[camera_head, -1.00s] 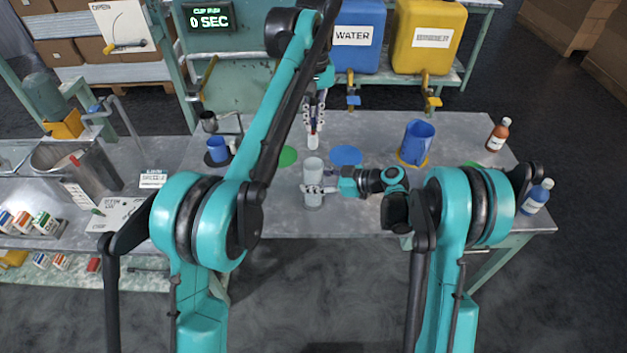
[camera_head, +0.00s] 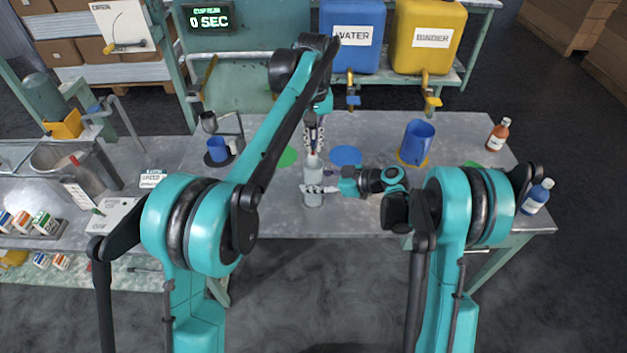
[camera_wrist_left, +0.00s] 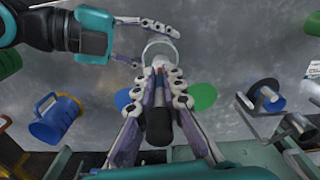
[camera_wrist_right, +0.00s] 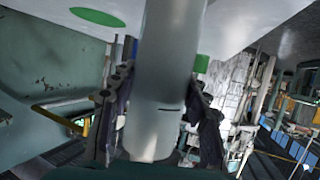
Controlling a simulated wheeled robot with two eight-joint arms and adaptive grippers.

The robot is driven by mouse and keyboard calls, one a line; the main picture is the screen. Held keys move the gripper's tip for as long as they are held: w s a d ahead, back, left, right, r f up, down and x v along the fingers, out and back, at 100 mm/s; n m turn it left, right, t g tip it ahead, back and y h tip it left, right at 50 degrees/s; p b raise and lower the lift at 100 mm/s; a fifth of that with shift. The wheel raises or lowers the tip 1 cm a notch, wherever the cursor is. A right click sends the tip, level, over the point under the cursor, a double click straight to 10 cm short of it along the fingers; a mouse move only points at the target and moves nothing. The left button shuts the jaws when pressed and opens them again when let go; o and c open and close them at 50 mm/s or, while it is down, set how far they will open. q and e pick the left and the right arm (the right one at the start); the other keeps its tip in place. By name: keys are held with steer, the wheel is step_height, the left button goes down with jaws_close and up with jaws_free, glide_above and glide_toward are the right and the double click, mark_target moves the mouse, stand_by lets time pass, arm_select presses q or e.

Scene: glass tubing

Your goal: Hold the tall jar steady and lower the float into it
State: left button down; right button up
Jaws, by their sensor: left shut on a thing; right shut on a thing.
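The tall jar (camera_head: 313,198) is a pale, translucent cylinder standing upright on the grey table. My right gripper (camera_head: 318,189) is shut around its body from the right side; the jar also fills the middle of the right wrist view (camera_wrist_right: 155,115). My left gripper (camera_head: 313,140) is above the jar, shut on the slim float (camera_head: 312,160), which points down. The float's lower end is at the jar's mouth in the head view; how far inside it is I cannot tell. In the left wrist view, the float (camera_wrist_left: 158,92) is between the fingers, with the jar's rim (camera_wrist_left: 162,42) just beyond.
A blue disc (camera_head: 346,155) and a green disc (camera_head: 287,157) lie behind the jar. Brown (camera_head: 497,136) and blue (camera_head: 537,196) bottles stand far right. The front table strip is clear.

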arm_select(q)
steer(key=shift+f, duration=1)
steer(key=c, duration=1.6)
jaws_free()
steer(key=shift+o, duration=0.2)
step_height(320, 180, up, 12)
